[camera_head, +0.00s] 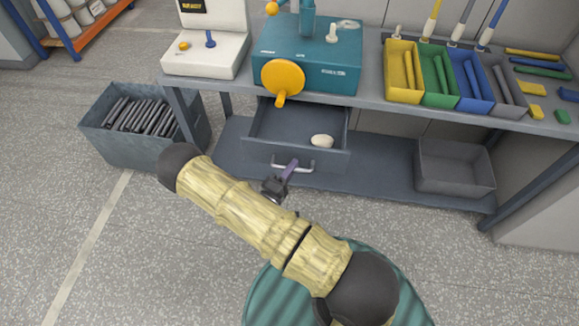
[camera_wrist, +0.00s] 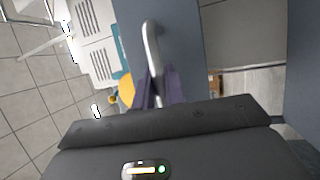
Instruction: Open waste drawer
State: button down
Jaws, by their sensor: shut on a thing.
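The grey waste drawer (camera_head: 258,155) hangs under the bench and is pulled out, with its inside showing. A pale rounded lump (camera_head: 322,141) lies in it near the right front. A silver bar handle (camera_head: 306,167) is on its front. My gripper (camera_head: 290,168) is at the left part of the handle. In the wrist view its purple fingers (camera_wrist: 158,90) are shut around the silver handle (camera_wrist: 151,45), with the drawer front (camera_wrist: 188,50) behind. The fingertips are partly hidden by the gripper body in the wrist view.
The bench (camera_head: 375,99) carries a teal machine (camera_head: 335,70) with a yellow handwheel (camera_head: 284,76) above the drawer. A grey bin of dark rods (camera_head: 95,137) stands on the floor at left. An empty grey bin (camera_head: 455,178) sits on the lower shelf at right. Floor in front is clear.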

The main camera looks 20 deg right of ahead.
jog(key=c, duration=1.5)
grip_release()
jog(key=shift+o, duration=0.2)
jog(key=shift+a, duration=0.1)
jog(key=b+v, duration=0.1)
jog(key=v, duration=1.6)
jog(key=shift+s, duration=0.15)
jog(key=shift+f, duration=0.1)
